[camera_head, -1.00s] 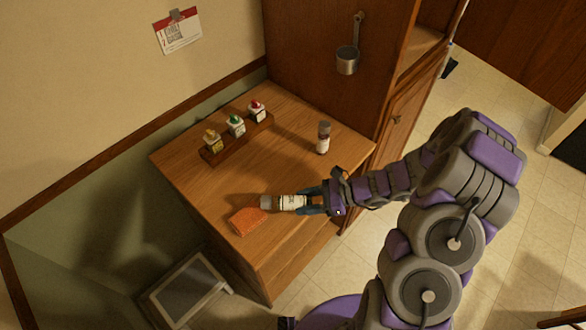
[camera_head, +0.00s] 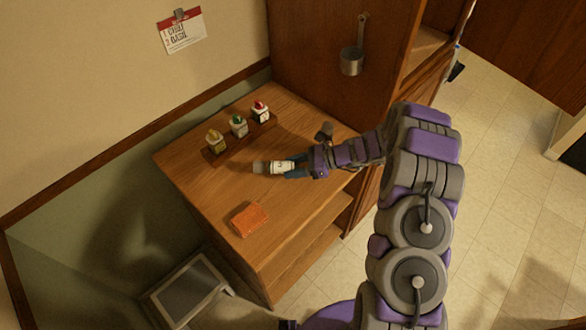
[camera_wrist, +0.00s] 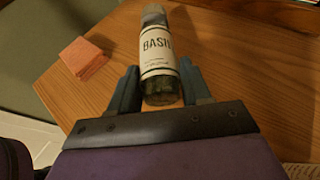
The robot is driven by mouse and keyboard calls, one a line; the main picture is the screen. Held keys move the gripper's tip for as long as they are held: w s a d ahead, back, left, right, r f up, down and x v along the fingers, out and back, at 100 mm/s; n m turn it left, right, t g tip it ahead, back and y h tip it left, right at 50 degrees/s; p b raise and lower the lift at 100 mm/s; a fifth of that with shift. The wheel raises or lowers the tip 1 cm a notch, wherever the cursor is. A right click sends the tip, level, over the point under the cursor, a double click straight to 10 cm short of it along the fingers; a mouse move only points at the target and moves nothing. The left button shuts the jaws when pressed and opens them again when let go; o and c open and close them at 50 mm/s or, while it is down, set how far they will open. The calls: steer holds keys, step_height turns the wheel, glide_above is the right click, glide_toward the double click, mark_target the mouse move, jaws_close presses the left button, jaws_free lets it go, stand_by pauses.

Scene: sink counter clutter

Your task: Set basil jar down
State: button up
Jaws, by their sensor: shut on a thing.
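The basil jar (camera_head: 279,167) is a clear jar with a white label and a grey cap. Its label reads "BASI" in the wrist view (camera_wrist: 157,55), with dark contents at the end nearest my gripper. My gripper (camera_head: 296,166) is shut on the jar, with one blue finger on each side of it in the wrist view (camera_wrist: 160,92). The jar lies along the gripper's reach, cap pointing away, over the middle of the wooden counter (camera_head: 205,190). I cannot tell whether it touches the counter.
A wooden rack (camera_head: 217,158) with several small bottles stands at the back left. Another jar (camera_head: 324,131) stands to the right, partly hidden by my arm. A metal ladle (camera_head: 352,61) hangs on the cabinet side.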

steer(key=shift+w+a, duration=0.15)
steer(key=shift+a, duration=0.3)
steer(key=shift+w+a+f, duration=0.2)
steer(key=shift+w+a, duration=0.35)
steer(key=shift+a, duration=0.2)
steer(key=f, duration=0.2)
steer(key=shift+w+d+f, duration=0.2)
steer(key=shift+d+f, duration=0.15)
steer(key=shift+f, duration=0.05)
steer(key=shift+d, duration=0.5)
steer(key=shift+a+f, duration=0.1)
steer(key=shift+a, duration=0.05)
steer(key=o, duration=0.8)
steer(key=shift+a+f, duration=0.1)
steer(key=shift+a, duration=0.2)
steer(key=o, duration=0.4)
steer(key=shift+s+a, duration=0.1)
steer(key=shift+a, duration=0.25)
steer(key=shift+d, duration=0.55)
steer(key=shift+d+f+b, duration=0.1)
steer(key=shift+d+b, duration=0.05)
steer(key=shift+b, duration=0.35)
